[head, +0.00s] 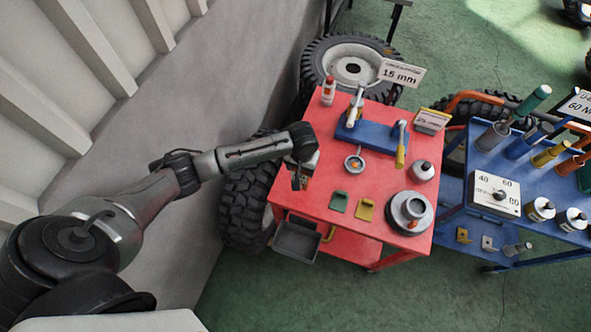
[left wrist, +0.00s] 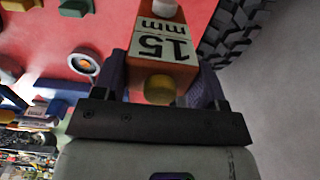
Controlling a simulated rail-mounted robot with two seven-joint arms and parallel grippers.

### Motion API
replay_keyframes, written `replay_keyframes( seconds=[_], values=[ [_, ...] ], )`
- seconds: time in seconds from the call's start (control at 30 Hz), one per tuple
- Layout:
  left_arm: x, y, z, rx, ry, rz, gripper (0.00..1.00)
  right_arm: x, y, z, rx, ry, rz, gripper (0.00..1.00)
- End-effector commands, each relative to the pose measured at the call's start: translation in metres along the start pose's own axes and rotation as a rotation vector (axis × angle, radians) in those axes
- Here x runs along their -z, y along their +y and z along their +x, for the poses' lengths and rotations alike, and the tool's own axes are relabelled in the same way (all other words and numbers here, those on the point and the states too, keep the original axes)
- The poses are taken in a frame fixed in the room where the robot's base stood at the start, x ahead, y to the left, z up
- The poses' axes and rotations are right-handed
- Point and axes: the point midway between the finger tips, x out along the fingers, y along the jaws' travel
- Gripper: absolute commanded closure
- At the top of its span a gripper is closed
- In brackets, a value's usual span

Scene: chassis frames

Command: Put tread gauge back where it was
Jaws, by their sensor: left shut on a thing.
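The tread gauge, seen as an orange block with a white "15 mm" label (left wrist: 163,45) and a yellow round end, is between the fingers of my left gripper (left wrist: 165,85) in the left wrist view. The gripper is shut on it. In the head view my left gripper (head: 301,178) is over the left edge of the red cart (head: 315,190), and the gauge is mostly hidden there. A blue holder (head: 376,139) with upright tools stands on the cart, to the right of the gripper. My right gripper is not in view.
The red cart also carries a red-and-white bottle (head: 328,90), a round gauge (head: 354,162), green (head: 339,201) and yellow (head: 365,210) pieces, a grey canister (head: 422,172) and a round grey part (head: 409,212). A "15 mm" sign (head: 402,74) stands behind. A blue cart (head: 540,215) is at right.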

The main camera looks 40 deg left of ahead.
Motion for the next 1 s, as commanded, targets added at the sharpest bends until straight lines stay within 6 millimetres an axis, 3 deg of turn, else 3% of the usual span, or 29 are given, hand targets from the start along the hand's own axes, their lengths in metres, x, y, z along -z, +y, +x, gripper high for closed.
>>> replay_keyframes(
  seconds=[0.27, 0.63, 1.0],
  values=[
    [0.009, -0.022, 0.014, -0.001, 0.0, 0.0, 0.87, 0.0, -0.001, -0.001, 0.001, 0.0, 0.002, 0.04],
    [0.009, -0.023, 0.05, 0.0, 0.0, 0.001, 0.87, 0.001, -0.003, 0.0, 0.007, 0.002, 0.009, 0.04],
    [0.009, -0.022, 0.054, 0.0, 0.001, 0.002, 0.87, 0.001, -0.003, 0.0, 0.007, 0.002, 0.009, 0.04]
  ],
)
